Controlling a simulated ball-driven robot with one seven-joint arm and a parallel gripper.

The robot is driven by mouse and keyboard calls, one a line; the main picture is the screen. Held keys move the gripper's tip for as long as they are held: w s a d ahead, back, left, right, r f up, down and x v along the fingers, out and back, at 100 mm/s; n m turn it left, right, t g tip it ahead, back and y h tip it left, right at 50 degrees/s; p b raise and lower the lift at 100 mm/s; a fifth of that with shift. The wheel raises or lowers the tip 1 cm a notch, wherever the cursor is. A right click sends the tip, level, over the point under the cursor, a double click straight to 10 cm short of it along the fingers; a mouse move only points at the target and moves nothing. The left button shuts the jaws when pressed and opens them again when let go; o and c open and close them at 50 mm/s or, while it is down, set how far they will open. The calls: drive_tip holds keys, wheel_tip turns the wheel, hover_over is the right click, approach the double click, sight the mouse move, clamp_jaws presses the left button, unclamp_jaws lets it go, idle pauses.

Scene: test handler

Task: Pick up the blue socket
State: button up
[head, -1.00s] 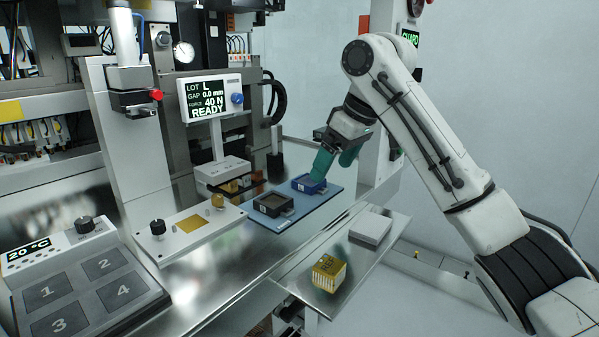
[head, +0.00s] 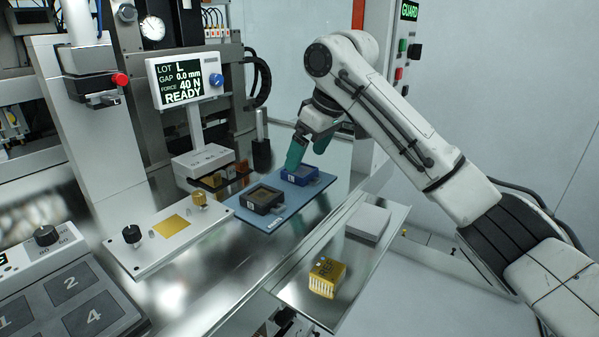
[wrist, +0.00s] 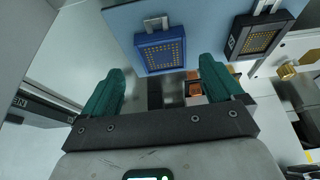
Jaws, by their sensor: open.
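The blue socket (head: 297,175) is a square blue frame with a dark centre, lying at the far end of a blue mat (head: 236,209). In the wrist view the blue socket (wrist: 161,50) shows gold contacts and a metal lever, just beyond and between my fingertips. My gripper (head: 307,155) has green fingers and is over the far end of the mat, close to the socket. In the wrist view my gripper (wrist: 160,80) is open, with nothing between the fingers. The far finger is partly hidden in the head view.
A black socket (head: 262,199) lies on the mat nearer the head camera; it also shows in the wrist view (wrist: 257,42). A steel shelf (head: 296,290) holds a yellow block (head: 327,277) and a white box (head: 368,222). A white display stand (head: 188,80) is left of the mat.

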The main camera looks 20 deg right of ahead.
sight(299, 170)
drive_tip(key=shift+x, duration=1.85)
drive_tip(key=shift+s+a, duration=0.1)
drive_tip(key=shift+s, duration=0.05)
drive_tip(key=shift+c, duration=0.4)
drive_tip(key=c, duration=1.2)
drive_tip(key=shift+r, duration=0.1)
